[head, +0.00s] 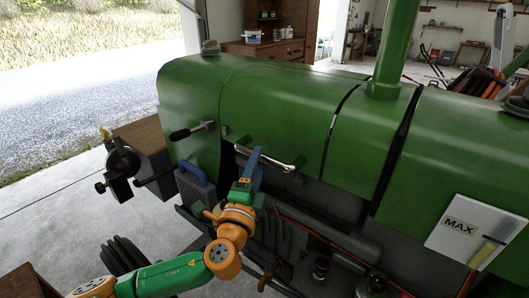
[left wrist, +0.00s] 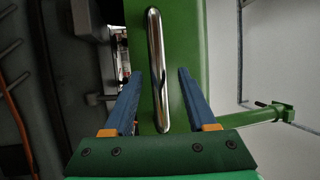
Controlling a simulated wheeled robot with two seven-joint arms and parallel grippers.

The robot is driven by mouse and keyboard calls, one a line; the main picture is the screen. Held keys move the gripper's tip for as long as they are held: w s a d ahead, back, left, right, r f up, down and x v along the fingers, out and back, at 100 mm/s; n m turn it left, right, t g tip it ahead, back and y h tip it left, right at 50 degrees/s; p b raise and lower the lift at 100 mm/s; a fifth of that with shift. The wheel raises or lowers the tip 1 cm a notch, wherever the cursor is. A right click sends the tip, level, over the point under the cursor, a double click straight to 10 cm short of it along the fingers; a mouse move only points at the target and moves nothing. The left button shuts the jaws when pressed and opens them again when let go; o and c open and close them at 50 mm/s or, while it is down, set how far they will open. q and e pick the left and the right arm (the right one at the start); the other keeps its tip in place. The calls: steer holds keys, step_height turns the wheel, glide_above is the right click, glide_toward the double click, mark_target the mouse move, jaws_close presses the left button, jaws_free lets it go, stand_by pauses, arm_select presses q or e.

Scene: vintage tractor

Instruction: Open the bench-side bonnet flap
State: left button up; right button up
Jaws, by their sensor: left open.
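The green bonnet flap (head: 275,110) lies down, its curve in line with the panels beside it. A chrome bar handle (head: 265,160) runs along its lower edge. My left gripper (head: 249,170) is at the left part of this handle, its blue fingers pointing up toward the flap. In the left wrist view the fingers are apart (left wrist: 160,78), and the chrome handle (left wrist: 158,60) shows in the gap between them, on the green panel (left wrist: 185,50). No finger visibly touches the handle there. How deep the handle sits between the fingers is unclear. My right gripper is out of view.
A black-knobbed lever (head: 192,131) sticks out left of the handle. A blue-grey box-like part (head: 195,188) stands below it, close to my left arm. A vise (head: 121,165) is at the left. A green exhaust pipe (head: 398,45) rises from the bonnet. A white MAX card (head: 470,235) is at right.

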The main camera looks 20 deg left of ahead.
arm_select(q)
steer(key=shift+w+r, duration=0.2)
steer(key=shift+w, duration=1.3)
steer(key=shift+a, duration=0.1)
jaws_close()
